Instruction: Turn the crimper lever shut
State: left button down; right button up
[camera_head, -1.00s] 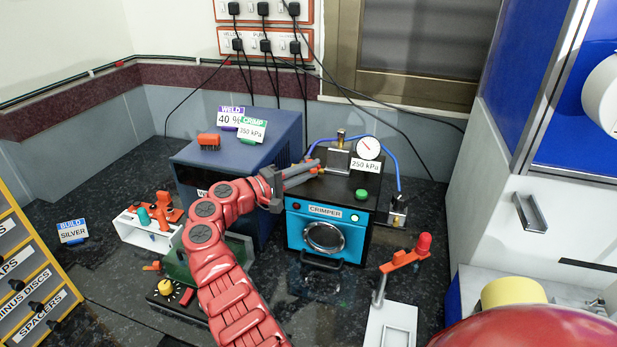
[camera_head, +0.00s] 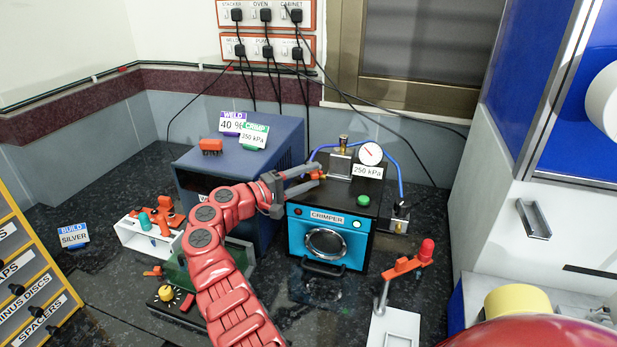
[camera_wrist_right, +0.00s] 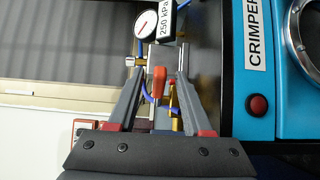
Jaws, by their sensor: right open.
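The crimper (camera_head: 328,218) is a black box with a blue front, a round window and a CRIMPER label. Its orange lever (camera_head: 319,175) is at the top left, by the brass fittings, partly hidden by my fingers in the head view. The lever also shows in the right wrist view (camera_wrist_right: 159,86), upright between my two fingers, with a visible gap to the right finger. My right gripper (camera_head: 308,176) is open at the lever; in the wrist view its fingers (camera_wrist_right: 165,62) stand on either side of it. My left gripper is not in view.
A pressure gauge (camera_head: 370,153) and 250 kPa tag stand on the crimper, with a blue hose beside them. A blue welder box (camera_head: 285,135) is close on the left. A stand with an orange arm (camera_head: 403,265) is at the front right.

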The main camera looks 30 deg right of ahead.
jog(key=a+b, duration=0.2)
jog(key=a, duration=1.5)
jog(key=shift+s+a, duration=0.2)
jog(key=shift+s, duration=0.15)
